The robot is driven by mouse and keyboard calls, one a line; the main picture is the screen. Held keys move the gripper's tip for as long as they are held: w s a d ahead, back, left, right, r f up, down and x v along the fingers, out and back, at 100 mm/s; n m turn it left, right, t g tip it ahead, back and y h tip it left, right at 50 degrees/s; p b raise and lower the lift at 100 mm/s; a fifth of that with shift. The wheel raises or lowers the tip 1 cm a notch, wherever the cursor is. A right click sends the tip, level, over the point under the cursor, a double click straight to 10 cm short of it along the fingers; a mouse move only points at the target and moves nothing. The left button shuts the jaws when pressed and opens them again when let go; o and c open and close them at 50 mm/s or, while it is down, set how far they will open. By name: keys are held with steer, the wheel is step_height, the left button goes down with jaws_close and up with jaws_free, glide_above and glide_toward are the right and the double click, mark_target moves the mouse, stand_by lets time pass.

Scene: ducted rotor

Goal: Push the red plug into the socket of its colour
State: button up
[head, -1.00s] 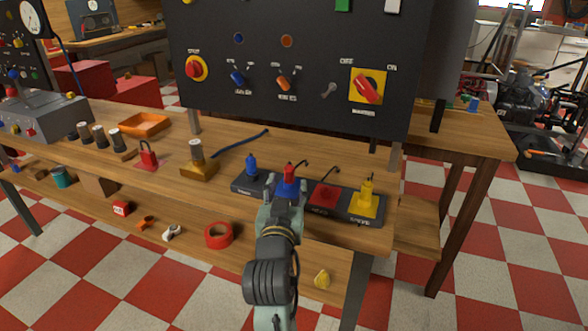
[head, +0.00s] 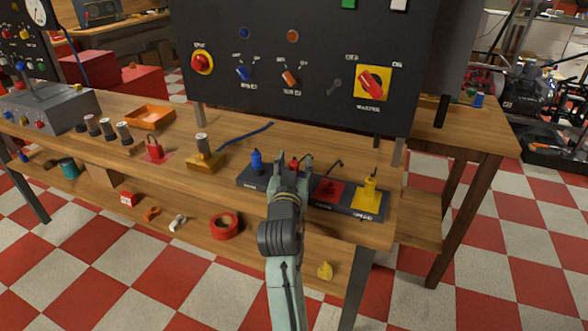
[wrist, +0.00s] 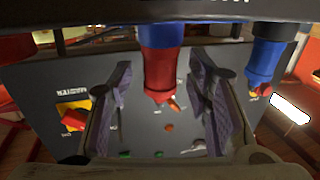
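The red plug (head: 294,163) stands upright over a blue socket piece (wrist: 160,35) in the row on the bench. In the wrist view, the red plug (wrist: 160,80) is between my two fingers, with a visible gap on each side. My gripper (head: 293,168) is open around it, and its body hides the plug's lower part in the head view. The red socket (head: 328,190) is just to the right, on a dark base, with nothing upright in it that I can make out.
The dark control panel (head: 300,50) rises behind the row. A gold block (head: 205,161) and a blue cable (head: 245,137) lie further left.

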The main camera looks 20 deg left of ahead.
jaws_close()
stand_by(0.3)
steer(key=shift+r, duration=0.1)
